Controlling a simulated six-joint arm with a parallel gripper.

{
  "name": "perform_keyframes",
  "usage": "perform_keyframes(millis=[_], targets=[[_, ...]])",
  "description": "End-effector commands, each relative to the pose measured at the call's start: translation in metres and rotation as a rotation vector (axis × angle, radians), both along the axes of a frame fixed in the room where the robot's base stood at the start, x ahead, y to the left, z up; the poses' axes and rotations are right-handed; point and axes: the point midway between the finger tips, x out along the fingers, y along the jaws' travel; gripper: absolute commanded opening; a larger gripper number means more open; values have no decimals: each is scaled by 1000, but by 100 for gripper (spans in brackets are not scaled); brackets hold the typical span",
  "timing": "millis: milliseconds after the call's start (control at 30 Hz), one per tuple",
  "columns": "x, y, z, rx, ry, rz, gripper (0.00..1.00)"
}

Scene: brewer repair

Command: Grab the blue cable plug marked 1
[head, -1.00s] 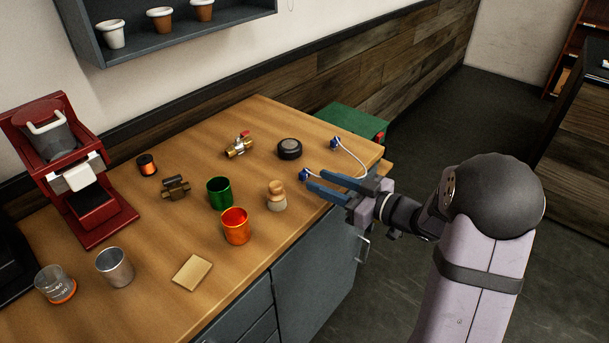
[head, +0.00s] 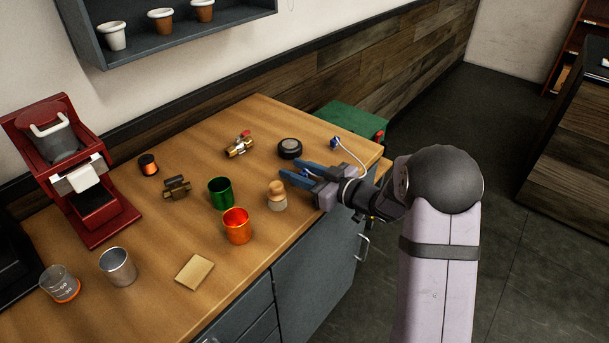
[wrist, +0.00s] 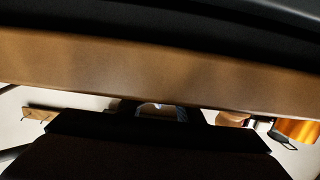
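A pale cable runs across the right end of the wooden counter. One blue plug (head: 336,142) lies at its far end, near the counter's back right edge. The other plug, at the near end, is mostly hidden by my gripper in the head view. My gripper (head: 296,169) reaches in low from the right, its two blue fingers apart on either side of where that near plug lay. I cannot tell whether they touch it. The number marks are too small to read. The wrist view is mostly dark, with a small pale and bluish shape (wrist: 160,108) at its middle.
A wooden-topped tamper (head: 277,195) stands close to my gripper's left, with an orange cup (head: 237,226) and a green cup (head: 221,192) beyond. A dark round puck (head: 289,148) lies just behind the fingers. A brass valve (head: 240,146) is further back. The counter's front edge runs under my wrist.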

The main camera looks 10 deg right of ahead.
Motion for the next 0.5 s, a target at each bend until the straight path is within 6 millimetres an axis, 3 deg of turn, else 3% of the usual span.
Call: perform_keyframes(millis=[400, 500], targets=[[10, 10, -2, 1, 1, -1, 33], [10, 10, -2, 0, 0, -1, 11]])
